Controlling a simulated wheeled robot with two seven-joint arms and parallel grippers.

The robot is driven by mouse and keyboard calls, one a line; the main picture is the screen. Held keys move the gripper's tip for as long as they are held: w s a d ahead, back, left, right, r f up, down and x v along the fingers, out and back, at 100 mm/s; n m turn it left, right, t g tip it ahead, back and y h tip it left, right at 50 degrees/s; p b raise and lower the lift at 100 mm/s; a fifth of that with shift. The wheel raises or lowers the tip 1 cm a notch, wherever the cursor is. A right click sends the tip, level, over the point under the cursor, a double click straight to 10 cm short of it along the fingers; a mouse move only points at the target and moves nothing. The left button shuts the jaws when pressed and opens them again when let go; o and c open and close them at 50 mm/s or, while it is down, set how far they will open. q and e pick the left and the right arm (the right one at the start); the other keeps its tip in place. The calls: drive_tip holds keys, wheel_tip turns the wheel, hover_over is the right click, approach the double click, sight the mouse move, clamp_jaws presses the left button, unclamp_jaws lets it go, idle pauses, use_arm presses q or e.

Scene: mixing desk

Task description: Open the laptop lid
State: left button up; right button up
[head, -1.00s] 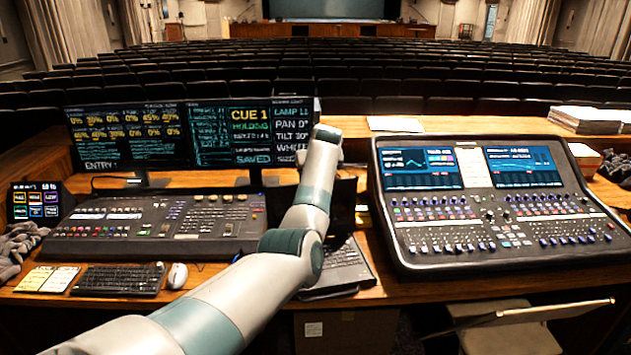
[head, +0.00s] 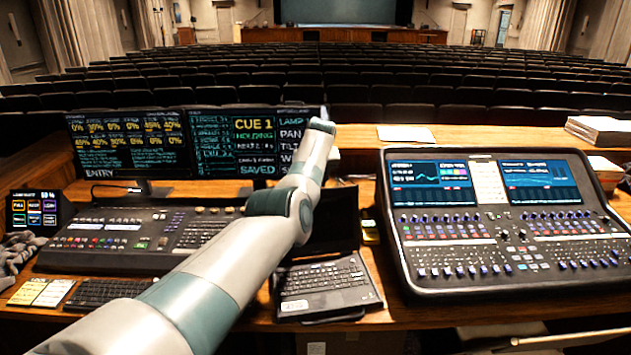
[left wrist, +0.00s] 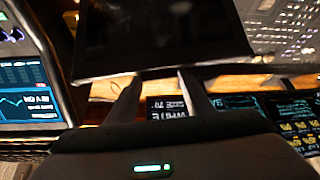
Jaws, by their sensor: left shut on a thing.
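The laptop's keyboard base (head: 328,285) sits at the desk's front edge, right of my left forearm in the head view. Its dark lid (head: 335,222) stands raised behind the keyboard, partly hidden by my arm. In the left wrist view the lid's dark panel (left wrist: 160,35) fills the top middle. My left gripper (left wrist: 160,78) has its two fingers at the lid's edge and is shut on it. In the head view this gripper is hidden behind my wrist. My right gripper is not in view.
A large mixing console (head: 500,225) stands close to the laptop's right. A lighting console (head: 140,238) and monitors (head: 180,145) are on the left. Papers (head: 405,134) lie on the ledge behind.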

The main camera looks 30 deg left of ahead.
use_arm(q)
drive_tip(key=shift+w+a+r, duration=0.25)
drive_tip(key=shift+r, duration=0.2)
drive_tip(key=o, duration=1.3)
drive_tip(key=shift+o, duration=1)
drive_tip(key=shift+s+d, duration=0.15)
drive_tip(key=shift+s, duration=0.05)
drive_tip(key=shift+f, duration=0.15)
drive_tip(key=b+v, duration=0.6)
drive_tip(key=v, duration=1.1)
drive_tip(key=shift+r, duration=0.3)
